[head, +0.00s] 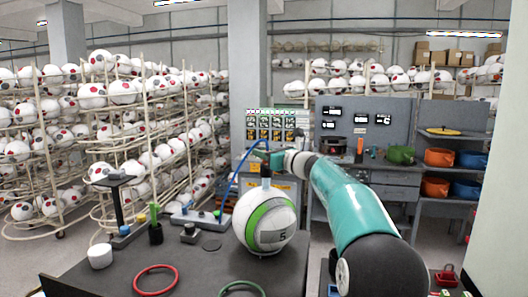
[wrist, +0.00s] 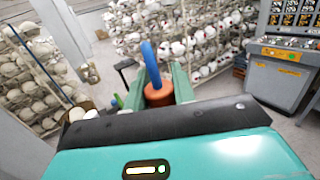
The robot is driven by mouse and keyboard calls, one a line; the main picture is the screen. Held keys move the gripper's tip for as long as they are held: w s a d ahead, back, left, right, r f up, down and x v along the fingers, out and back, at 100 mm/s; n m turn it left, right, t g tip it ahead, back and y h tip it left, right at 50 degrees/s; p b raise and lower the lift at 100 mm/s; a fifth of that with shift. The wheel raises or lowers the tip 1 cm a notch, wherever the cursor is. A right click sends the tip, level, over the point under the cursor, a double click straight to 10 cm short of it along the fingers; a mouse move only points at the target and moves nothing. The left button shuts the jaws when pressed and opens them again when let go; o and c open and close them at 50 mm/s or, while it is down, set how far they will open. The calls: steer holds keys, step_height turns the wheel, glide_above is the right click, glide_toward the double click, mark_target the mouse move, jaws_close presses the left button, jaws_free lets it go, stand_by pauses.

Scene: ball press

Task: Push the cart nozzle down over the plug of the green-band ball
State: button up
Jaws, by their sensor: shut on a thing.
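The green-band ball (head: 265,222) is white with a green band and the number 5. It stands on the dark table in the head view. My gripper (head: 262,156) is directly above the top of the ball, shut on the cart nozzle (head: 266,171). The plug is hidden there. In the wrist view, the nozzle's orange-brown top (wrist: 158,94) sits between my teal fingers, with the blue hose (wrist: 150,62) rising from it. The ball is hidden in that view.
Ball racks stand behind.

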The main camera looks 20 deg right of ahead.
steer(key=shift+f, duration=1.3)
steer(key=o, duration=1.1)
steer(key=shift+w, duration=0.1)
steer(key=v, duration=1.3)
steer(key=shift+s, duration=0.4)
steer(key=shift+d, duration=0.15)
